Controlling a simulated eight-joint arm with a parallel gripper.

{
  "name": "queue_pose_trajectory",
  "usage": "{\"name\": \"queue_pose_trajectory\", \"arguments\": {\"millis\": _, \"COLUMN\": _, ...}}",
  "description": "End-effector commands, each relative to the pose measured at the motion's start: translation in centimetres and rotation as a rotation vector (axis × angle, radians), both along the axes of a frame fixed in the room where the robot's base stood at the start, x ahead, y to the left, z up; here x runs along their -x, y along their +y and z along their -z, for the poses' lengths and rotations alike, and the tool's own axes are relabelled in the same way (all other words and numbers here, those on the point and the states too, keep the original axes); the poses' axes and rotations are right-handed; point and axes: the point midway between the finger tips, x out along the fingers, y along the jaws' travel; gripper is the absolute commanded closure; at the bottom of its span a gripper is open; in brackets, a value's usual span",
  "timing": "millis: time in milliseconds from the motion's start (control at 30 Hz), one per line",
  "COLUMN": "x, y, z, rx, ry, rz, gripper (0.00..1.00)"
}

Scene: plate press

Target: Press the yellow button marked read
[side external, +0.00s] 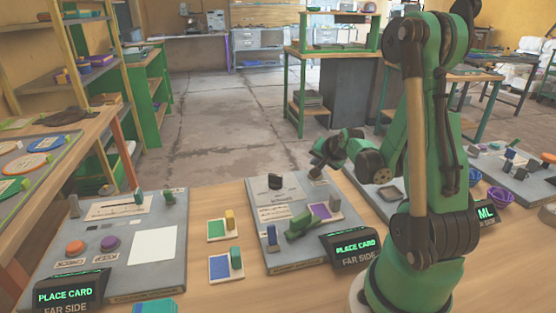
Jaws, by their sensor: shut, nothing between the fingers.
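My gripper (318,172) is shut and empty. It hangs over the far right corner of the middle grey press unit (283,262); I cannot tell whether it touches anything. This unit carries a dark round knob (275,182), a white label (272,213), a green lever-like part (300,225) and a purple square (320,210). A black display (355,247) at its front right reads "PLACE CARD" and "FAR SIDE". I cannot make out a yellow button marked read; it may be hidden by my gripper or too small to tell.
The left grey panel (150,285) has an orange button (75,247), a purple button (110,244) and a white square. Between the units lie a green card (216,231) and a blue card (219,267), with small blocks.

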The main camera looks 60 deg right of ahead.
Motion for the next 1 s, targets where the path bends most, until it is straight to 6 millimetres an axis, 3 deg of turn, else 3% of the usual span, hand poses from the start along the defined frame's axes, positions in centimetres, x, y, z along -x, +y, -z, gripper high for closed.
{"name": "queue_pose_trajectory", "arguments": {"millis": 1000, "x": -0.03, "y": -0.04, "z": 0.78, "rx": -0.002, "ry": 0.001, "rz": -0.001, "gripper": 1.0}}
